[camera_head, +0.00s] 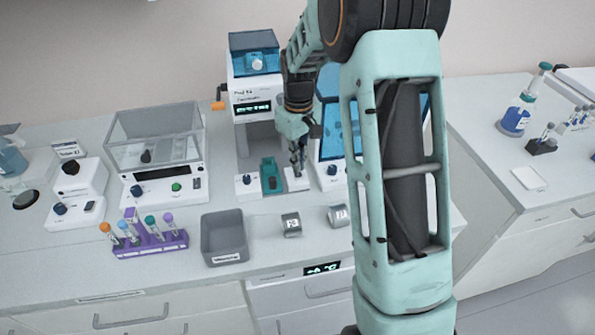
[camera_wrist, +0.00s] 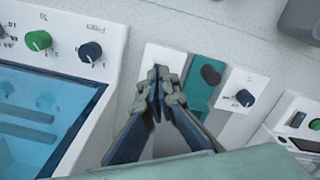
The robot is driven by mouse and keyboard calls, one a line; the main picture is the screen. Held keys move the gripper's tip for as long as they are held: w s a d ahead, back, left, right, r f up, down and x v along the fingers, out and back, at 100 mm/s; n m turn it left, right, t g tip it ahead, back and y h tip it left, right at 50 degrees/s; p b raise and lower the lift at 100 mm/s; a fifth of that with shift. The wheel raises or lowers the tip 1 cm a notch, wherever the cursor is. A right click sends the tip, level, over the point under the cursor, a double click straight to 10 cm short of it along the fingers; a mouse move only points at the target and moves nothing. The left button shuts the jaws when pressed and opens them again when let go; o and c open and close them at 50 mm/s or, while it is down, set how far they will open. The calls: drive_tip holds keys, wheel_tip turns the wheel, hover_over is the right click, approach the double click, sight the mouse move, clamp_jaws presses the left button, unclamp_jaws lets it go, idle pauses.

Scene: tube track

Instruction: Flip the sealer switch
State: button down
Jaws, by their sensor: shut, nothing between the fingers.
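My gripper (camera_head: 297,170) is shut and empty, pointing down at the right-hand white plate (camera_head: 299,184) in front of the tall white machine (camera_head: 243,96). In the wrist view the closed fingertips (camera_wrist: 158,76) are over this plate (camera_wrist: 162,54) and cover much of it. Any switch there is hidden, and I cannot tell whether the fingers touch it. A teal piece (camera_wrist: 196,91) with a dark knob (camera_wrist: 210,75) lies beside it, then another white plate (camera_wrist: 236,118) with a blue knob (camera_wrist: 245,98). The machine's label is too small to read surely.
A blue-windowed device (camera_head: 335,150) stands close to the right of my gripper. A clear-lidded box (camera_head: 155,135), a purple tube rack (camera_head: 150,244), a grey bin (camera_head: 224,237) and two small labelled blocks (camera_head: 291,224) occupy the bench. An orange handle (camera_head: 217,105) sticks out left of the machine.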

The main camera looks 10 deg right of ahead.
sight(298, 174)
drive_tip(key=shift+f+b, duration=0.8)
drive_tip(key=shift+f, duration=0.4)
idle(0.7)
drive_tip(key=shift+r, duration=0.1)
drive_tip(key=shift+r+p, duration=2.4)
drive_tip(key=shift+r, duration=1.05)
